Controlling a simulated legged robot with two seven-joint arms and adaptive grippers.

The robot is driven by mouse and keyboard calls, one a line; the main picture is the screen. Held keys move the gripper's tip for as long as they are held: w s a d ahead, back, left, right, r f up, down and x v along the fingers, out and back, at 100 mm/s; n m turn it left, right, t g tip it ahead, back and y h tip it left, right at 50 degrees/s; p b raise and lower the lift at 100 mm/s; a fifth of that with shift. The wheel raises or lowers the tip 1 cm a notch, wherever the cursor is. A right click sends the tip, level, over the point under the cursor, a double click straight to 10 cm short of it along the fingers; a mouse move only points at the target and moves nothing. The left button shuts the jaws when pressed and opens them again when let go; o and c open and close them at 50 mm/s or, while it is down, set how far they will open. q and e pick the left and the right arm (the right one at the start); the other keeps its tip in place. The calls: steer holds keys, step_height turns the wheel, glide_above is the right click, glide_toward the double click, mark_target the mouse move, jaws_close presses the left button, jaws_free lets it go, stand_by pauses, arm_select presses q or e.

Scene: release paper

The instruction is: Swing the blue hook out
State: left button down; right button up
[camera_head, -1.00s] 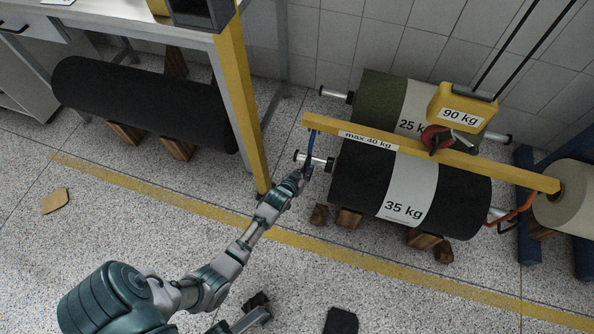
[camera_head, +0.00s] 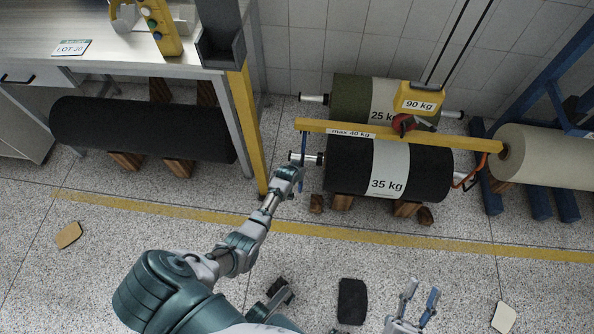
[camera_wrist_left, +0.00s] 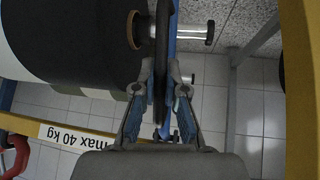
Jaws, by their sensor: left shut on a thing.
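The blue hook (camera_head: 304,145) hangs from the left end of the yellow beam (camera_head: 310,125), beside the left spindle end of the black 35 kg roll (camera_head: 345,165). My left gripper (camera_head: 297,168) is at the hook's lower part. In the left wrist view, its fingers (camera_wrist_left: 160,95) are shut on the blue hook (camera_wrist_left: 173,40), which crosses the metal spindle (camera_wrist_left: 195,32). I cannot tell whether the hook still bears on the spindle. An orange hook (camera_head: 466,180) hangs at the beam's right end. My right gripper (camera_head: 419,300) is open and empty, low in front.
A green 25 kg roll (camera_head: 350,95) lies behind the black one. The yellow 90 kg block (camera_head: 419,103) hangs above the beam. A bench with a yellow post (camera_head: 250,130) stands left of my left arm. A beige roll (camera_head: 545,155) lies right. Wooden blocks (camera_head: 342,202) support the black roll.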

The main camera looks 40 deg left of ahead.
arm_select(q)
steer(key=shift+s+d+r+g+p, duration=0.15)
steer(key=shift+s+g+p, duration=0.15)
steer(key=shift+p, duration=0.1)
arm_select(e)
steer(key=shift+w+f+g, duration=0.25)
steer(key=shift+f+g, duration=0.3)
steer(key=shift+f, duration=0.1)
steer(key=shift+w+f+g, duration=0.2)
steer(key=shift+f+g, duration=0.35)
steer(key=shift+f, duration=0.05)
arm_select(q)
steer(key=c, duration=1.2)
jaws_free()
steer(key=shift+w, duration=0.1)
steer(key=shift+r, duration=0.1)
arm_select(e)
steer(key=shift+w, duration=0.1)
arm_select(q)
steer(key=shift+r, duration=0.2)
steer(key=v, duration=1.1)
steer(key=shift+s+r, duration=0.15)
steer(key=shift+s, duration=0.15)
